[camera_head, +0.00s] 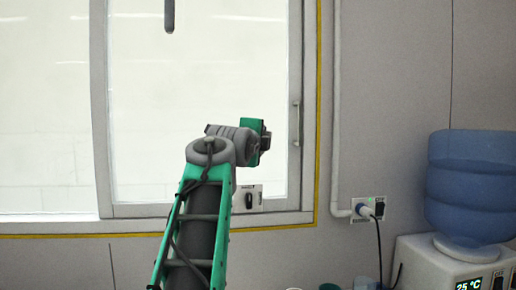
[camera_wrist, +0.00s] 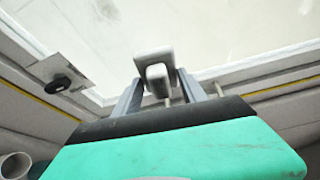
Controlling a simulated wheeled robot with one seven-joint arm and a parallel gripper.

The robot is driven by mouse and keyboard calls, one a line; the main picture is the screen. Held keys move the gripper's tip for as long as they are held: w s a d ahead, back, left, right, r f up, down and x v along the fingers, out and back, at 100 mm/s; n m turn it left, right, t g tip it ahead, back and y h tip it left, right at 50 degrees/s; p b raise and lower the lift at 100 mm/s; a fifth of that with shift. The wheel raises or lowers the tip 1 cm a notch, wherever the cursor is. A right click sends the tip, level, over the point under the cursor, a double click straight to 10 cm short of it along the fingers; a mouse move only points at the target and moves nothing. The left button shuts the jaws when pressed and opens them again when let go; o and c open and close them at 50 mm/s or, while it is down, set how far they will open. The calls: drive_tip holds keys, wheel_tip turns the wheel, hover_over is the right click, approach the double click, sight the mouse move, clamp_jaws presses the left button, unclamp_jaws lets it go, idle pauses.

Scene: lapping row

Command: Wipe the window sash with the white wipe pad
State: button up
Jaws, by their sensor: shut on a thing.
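My gripper (camera_wrist: 158,88) is shut on the white wipe pad (camera_wrist: 153,58), which looks pale grey and blocky between the fingers. The pad is in front of the glass; I cannot tell whether it touches.
A vertical handle (camera_head: 295,122) is on the sash's right side. A latch plate (camera_head: 247,198) with a dark knob is at its lower right. A pipe (camera_head: 337,110) and a plugged socket (camera_head: 368,209) are on the wall. A blue-topped water dispenser (camera_head: 470,185) stands at far right.

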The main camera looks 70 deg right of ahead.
drive_tip(key=shift+s+a, duration=0.35)
drive_tip(key=shift+a, duration=0.3)
drive_tip(key=a+b, duration=0.1)
drive_tip(key=s+a+b, duration=0.1)
drive_tip(key=shift+s+a, duration=0.15)
drive_tip(key=shift+a, duration=0.2)
